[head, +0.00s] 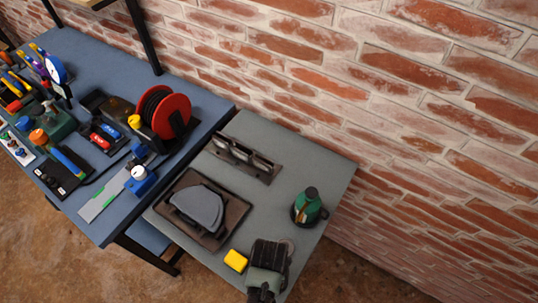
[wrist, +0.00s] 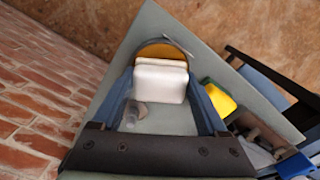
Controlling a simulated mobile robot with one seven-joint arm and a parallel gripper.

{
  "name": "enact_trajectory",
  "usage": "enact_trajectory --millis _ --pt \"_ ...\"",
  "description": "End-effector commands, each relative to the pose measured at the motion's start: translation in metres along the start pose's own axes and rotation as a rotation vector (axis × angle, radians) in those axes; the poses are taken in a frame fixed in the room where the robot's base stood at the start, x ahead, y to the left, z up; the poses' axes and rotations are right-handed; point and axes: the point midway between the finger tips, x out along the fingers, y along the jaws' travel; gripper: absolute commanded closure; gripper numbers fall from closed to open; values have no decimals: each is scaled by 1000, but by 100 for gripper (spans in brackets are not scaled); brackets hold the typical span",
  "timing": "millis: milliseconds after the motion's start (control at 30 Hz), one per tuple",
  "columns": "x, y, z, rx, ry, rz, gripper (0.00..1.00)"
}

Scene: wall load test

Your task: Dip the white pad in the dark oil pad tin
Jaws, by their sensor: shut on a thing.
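The white pad (wrist: 160,84) is a rounded pale block in the wrist view. My gripper (wrist: 162,75) is shut on it, with one finger along each side. Just beyond the pad is a round amber disc with a thin grey rim (wrist: 160,50), partly covered by the pad. It may be the oil pad tin, but its depth and wall are not clear. I cannot tell whether the pad touches it. In the head view my gripper (head: 263,284) is over the front of the grey table, and the pad is hidden.
The brick wall (head: 430,120) borders the table.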

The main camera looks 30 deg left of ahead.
Motion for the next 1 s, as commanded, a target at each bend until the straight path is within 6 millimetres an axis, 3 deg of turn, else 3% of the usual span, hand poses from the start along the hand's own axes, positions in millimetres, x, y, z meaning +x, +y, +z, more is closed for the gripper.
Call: enact_trajectory --millis 1000 --pt "8 0 0 0 0 0 94"
